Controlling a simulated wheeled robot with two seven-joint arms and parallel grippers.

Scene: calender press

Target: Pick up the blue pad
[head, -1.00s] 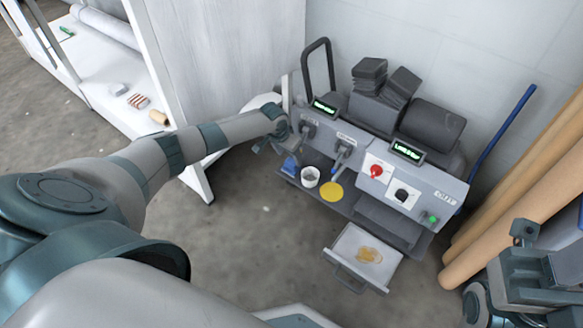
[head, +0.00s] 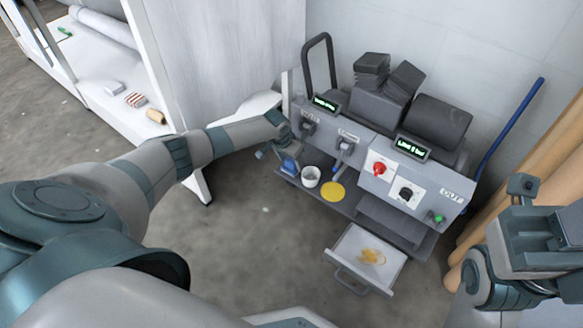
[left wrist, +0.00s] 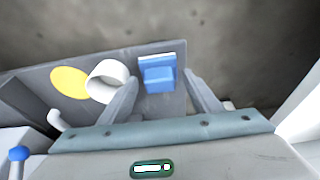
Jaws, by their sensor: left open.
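The blue pad (head: 289,166) is at the left end of the grey shelf (head: 352,207) at the front of the press. In the left wrist view the pad (left wrist: 158,76) is a blue block with a paler strip along its far edge. My left gripper (head: 283,155) is just above the pad in the head view. In the left wrist view its open fingers (left wrist: 160,78) lie to either side of the pad, with nothing held. Whether they have come down to its height I cannot tell. My right arm (head: 530,245) shows at the right edge, its fingers not clear.
A white cup (head: 311,176) stands right beside the pad, close to one finger. A yellow disc (head: 332,191) lies beyond it. The press panel has a red knob (head: 379,169) and levers above the shelf. An open drawer (head: 340,275) sticks out below.

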